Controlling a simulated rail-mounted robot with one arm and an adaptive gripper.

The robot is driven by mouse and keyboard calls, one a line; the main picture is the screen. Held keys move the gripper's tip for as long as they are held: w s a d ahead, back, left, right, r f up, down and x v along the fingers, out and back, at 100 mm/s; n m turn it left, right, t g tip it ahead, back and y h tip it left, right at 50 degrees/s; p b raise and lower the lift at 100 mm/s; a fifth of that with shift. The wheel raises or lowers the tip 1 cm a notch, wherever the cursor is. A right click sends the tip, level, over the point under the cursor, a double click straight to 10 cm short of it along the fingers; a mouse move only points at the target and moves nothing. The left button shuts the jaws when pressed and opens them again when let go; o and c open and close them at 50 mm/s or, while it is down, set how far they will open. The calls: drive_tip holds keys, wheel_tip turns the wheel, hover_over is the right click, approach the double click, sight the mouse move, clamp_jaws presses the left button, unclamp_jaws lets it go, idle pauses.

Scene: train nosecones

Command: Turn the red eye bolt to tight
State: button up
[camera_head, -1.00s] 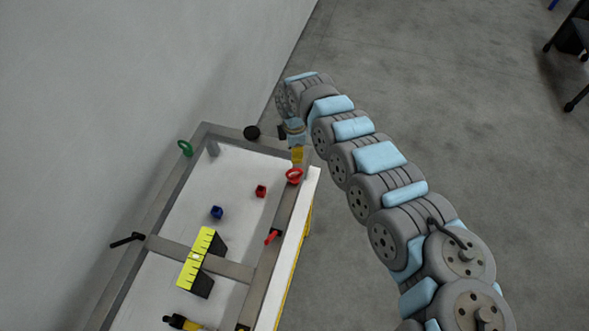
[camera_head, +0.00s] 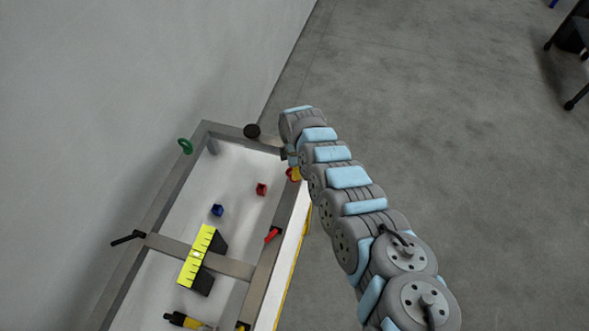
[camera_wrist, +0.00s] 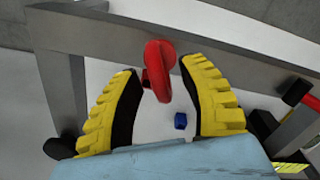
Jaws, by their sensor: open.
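The red eye bolt (camera_wrist: 159,68) sits on the grey metal frame. In the wrist view its ring appears between the two yellow, black-padded fingers of my gripper (camera_wrist: 158,67), which are apart. A gap shows on each side of the ring, and I cannot tell that either finger touches it. In the head view, only a small red part of the eye bolt (camera_head: 290,174) shows beside my gripper (camera_head: 295,173), and my arm hides the rest. The eye bolt's shank and thread are hidden.
A red cube (camera_head: 261,189) and a blue cube (camera_head: 217,210) lie on the white panel inside the frame. A red-handled lever (camera_head: 272,235) is on the same rail. A black knob (camera_head: 251,131) and a green eye bolt (camera_head: 186,147) are near the far corners.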

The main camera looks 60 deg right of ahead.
drive_tip(key=shift+f, duration=0.15)
clamp_jaws()
